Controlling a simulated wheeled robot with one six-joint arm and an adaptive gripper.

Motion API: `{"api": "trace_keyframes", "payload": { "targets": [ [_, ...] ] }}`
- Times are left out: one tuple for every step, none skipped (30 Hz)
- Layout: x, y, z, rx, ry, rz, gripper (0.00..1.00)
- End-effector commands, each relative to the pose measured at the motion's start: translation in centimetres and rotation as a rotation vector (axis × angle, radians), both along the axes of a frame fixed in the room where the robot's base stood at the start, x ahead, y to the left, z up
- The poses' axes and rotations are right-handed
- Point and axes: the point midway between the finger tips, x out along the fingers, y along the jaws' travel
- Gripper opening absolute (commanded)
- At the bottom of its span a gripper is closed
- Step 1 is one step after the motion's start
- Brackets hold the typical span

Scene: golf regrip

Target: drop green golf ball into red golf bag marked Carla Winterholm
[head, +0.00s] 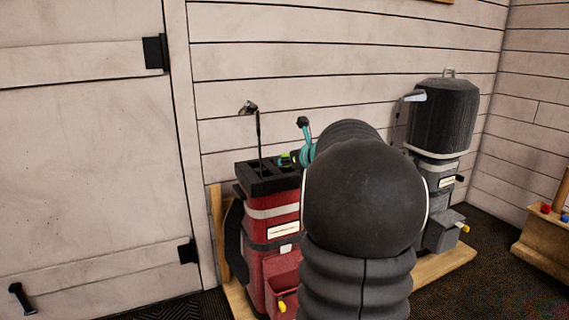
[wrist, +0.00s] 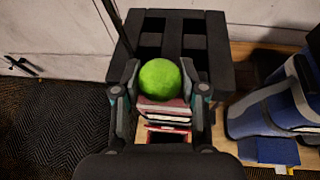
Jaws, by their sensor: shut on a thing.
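The green golf ball (wrist: 160,78) is held between the fingers of my gripper (wrist: 161,84), which is shut on it. In the head view the ball shows as a small green patch (head: 285,159) at the bag top's right side. The red golf bag (head: 272,210) stands upright, with a black divided top (wrist: 178,22). In the wrist view the ball overlaps the near edge of that top, with open compartments beyond it. The ball's height above the rim is hard to tell. The bag's white label (head: 283,229) is too small to read.
A club (head: 257,135) stands up from the red bag; its shaft passes left of my gripper. A blue bag (wrist: 285,112) is to the right in the wrist view. A black-and-grey bag (head: 441,120) stands farther right. The wall (head: 340,60) is close behind.

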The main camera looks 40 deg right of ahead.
Motion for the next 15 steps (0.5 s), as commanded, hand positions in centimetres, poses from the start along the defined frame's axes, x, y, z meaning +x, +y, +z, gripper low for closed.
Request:
{"api": "trace_keyframes", "payload": {
  "targets": [
    [-0.1,0.0,-0.1,0.0,0.0,0.008,0.09],
    [-0.2,0.0,-0.2,0.0,0.001,0.011,0.09],
    [-0.2,0.0,-0.3,0.0,0.001,0.013,0.09],
    [-0.2,0.0,-0.4,0.0,0.001,0.014,0.09],
    [-0.2,0.0,-0.6,0.0,0.001,0.014,0.09],
    [-0.2,0.0,-0.9,0.0,0.001,0.014,0.09],
    [-0.2,0.0,-1.1,0.001,0.001,0.014,0.09],
    [-0.2,0.0,-1.4,0.001,0.001,0.013,0.09],
    [-0.2,0.0,-1.8,0.001,0.001,0.013,0.09],
    [-0.2,0.0,-2.1,0.002,0.001,0.012,0.09],
    [-0.2,0.0,-2.4,0.002,0.001,0.012,0.09],
    [-0.2,0.0,-2.9,0.002,0.001,0.012,0.09],
    [-0.2,0.1,-3.2,0.002,0.001,0.012,0.09],
    [-0.2,0.1,-3.6,0.002,0.001,0.012,0.09],
    [-0.2,0.1,-4.0,0.002,0.001,0.012,0.09]
  ]
}}
